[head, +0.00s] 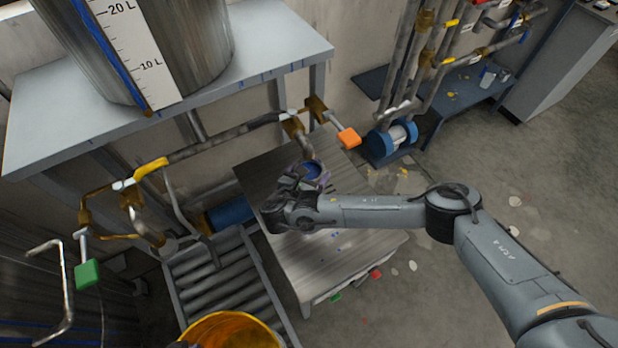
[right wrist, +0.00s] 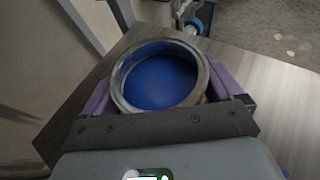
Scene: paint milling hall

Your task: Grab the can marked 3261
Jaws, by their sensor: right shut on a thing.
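A can with blue inside (head: 311,170) is at the grey table (head: 290,250), below the pipe with the orange-handled valve. My right gripper (head: 303,177) is shut on it, its fingers on either side of the can. In the right wrist view the open can (right wrist: 160,78) shows a grey metal rim and a blue inside, between purple finger pads. No marking can be read on it, so I cannot tell its number. Whether it touches the table is hidden. My left gripper is not in view.
An orange valve handle (head: 348,138) hangs close behind the can. A green handle (head: 88,273) is at the left. A roller conveyor (head: 222,280) and a yellow bucket (head: 230,330) stand left of the table. A large tank (head: 190,45) stands on a shelf.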

